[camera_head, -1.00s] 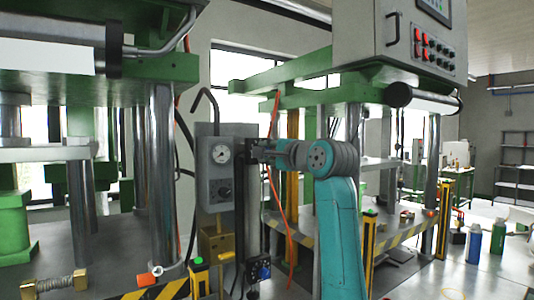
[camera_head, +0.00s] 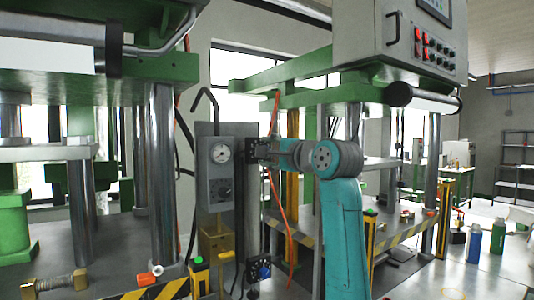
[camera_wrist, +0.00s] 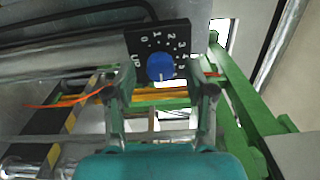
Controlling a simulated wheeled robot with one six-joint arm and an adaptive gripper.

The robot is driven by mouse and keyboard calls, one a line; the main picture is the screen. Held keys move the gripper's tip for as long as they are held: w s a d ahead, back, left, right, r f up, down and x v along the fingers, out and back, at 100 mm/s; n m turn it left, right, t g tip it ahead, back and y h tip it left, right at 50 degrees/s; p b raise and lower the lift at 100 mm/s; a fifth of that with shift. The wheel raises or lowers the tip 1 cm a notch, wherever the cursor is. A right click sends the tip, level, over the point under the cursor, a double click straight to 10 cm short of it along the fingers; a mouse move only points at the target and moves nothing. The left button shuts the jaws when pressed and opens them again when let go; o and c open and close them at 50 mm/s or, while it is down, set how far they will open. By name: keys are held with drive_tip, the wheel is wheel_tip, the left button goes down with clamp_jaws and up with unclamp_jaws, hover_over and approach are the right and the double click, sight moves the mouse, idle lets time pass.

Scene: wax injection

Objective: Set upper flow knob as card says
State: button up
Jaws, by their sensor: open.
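A blue knob (camera_wrist: 160,67) sits on a black dial plate (camera_wrist: 141,44) in the wrist view, with white numerals around it and letters that look like "UP". A faint light mark shows on the knob, but its setting is hard to read. My gripper (camera_wrist: 166,84) is open, its fingers spread to the left and right of the knob's lower side; contact is not clear. In the head view my gripper (camera_head: 262,151) is at the top of a grey upright. A lower blue knob (camera_head: 263,271) sits on that upright. I cannot make out the card.
A grey box with a round gauge (camera_head: 220,154) stands close left of my gripper. An orange cable (camera_head: 287,233) hangs close by on the right. Green press frames stand on both sides. Bottles (camera_head: 474,243) stand on the right bench.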

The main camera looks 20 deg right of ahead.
drive_tip(key=v, duration=1)
drive_tip(key=shift+s, duration=0.35)
drive_tip(key=shift+d, duration=0.1)
